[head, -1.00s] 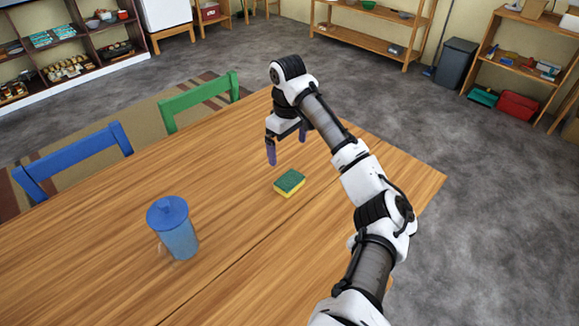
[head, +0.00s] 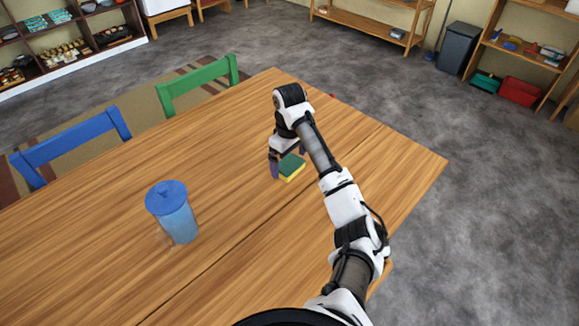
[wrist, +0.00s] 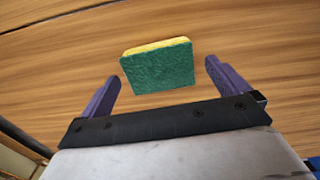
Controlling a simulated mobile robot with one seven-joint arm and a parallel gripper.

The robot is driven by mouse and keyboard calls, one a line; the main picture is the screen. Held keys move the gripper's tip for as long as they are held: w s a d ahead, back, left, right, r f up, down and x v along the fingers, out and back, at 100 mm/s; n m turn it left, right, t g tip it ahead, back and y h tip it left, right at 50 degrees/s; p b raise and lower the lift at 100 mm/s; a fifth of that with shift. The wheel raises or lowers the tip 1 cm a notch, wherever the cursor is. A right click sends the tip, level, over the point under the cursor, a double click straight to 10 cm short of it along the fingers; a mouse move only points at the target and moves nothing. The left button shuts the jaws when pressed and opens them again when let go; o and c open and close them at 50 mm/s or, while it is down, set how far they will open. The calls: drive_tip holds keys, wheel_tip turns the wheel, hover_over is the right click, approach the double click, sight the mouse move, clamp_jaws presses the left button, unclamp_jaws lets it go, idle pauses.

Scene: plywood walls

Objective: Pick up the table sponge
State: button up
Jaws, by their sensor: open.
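The table sponge (head: 292,167) is a small block with a green top and yellow sides, lying flat on the wooden table (head: 230,215). In the wrist view the sponge (wrist: 158,67) sits just ahead of and between the two purple fingers. My gripper (head: 288,165) is low by the sponge, with one finger at its left side in the head view. In the wrist view my gripper (wrist: 162,85) is open, with a gap between each finger and the sponge. The arm partly hides the far finger in the head view.
A blue lidded pitcher (head: 173,212) stands on the table to the left. A blue chair (head: 75,145) and a green chair (head: 198,85) stand along the table's far left edge. The tabletop around the sponge is clear.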

sight(289, 163)
drive_tip(key=shift+f, duration=1.1)
drive_tip(key=c, duration=1)
drive_tip(key=shift+r, duration=0.1)
wheel_tip(289, 163, up, 20)
drive_tip(key=shift+p, duration=0.35)
drive_tip(key=o, duration=0.4)
drive_tip(key=c, duration=0.3)
